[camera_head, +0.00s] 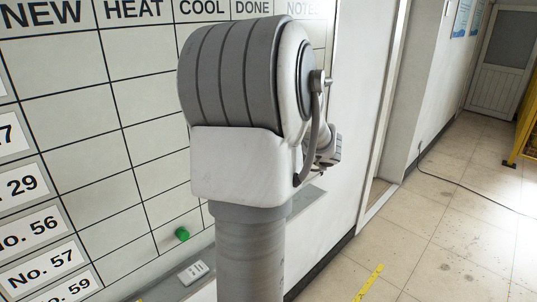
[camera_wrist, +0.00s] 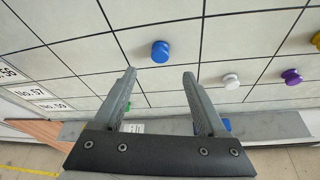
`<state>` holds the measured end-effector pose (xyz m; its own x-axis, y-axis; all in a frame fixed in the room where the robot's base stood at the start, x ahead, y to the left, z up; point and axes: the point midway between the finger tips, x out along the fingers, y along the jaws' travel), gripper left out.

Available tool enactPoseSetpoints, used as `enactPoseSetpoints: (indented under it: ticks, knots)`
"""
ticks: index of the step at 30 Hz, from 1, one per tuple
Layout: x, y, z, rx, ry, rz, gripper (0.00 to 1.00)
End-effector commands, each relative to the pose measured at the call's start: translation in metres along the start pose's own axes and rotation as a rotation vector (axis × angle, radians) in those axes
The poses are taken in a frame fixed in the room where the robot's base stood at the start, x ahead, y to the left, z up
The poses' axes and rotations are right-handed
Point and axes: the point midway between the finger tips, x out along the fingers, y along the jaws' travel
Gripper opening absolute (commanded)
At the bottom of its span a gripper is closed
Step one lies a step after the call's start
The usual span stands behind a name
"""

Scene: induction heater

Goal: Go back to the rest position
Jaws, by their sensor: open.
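My gripper (camera_wrist: 160,93) is open and empty in the wrist view, its two fingers pointing toward the gridded whiteboard (camera_wrist: 90,58). A blue magnet (camera_wrist: 160,51) on the board shows beyond the gap between the fingertips, apart from them. In the head view my own arm fills the middle and hides part of the whiteboard (camera_head: 60,85), which has columns headed NEW, HEAT, COOL, DONE and NOTE. My gripper cannot be made out there.
White (camera_wrist: 231,81), purple (camera_wrist: 291,76) and yellow (camera_wrist: 316,40) magnets sit on the board. A green magnet (camera_head: 182,234) and a white remote-like object (camera_head: 193,272) are at its bottom ledge. The tiled floor (camera_head: 440,235) at right is open, with a cable (camera_head: 455,183) across it.

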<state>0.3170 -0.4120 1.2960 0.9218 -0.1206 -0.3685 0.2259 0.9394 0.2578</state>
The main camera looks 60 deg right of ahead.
Motion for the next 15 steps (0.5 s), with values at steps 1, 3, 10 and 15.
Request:
enactPoseSetpoints:
  ticks: [1, 3, 10, 15]
  knots:
    - [-0.014, -0.001, 0.0, -0.001, -0.004, -0.005, 0.74]
    - [-0.03, -0.001, 0.0, -0.001, -0.004, -0.004, 0.74]
    - [-0.07, -0.001, 0.0, -0.001, -0.001, -0.002, 0.74]
    - [-0.082, 0.0, 0.0, 0.0, 0.0, 0.0, 0.74]
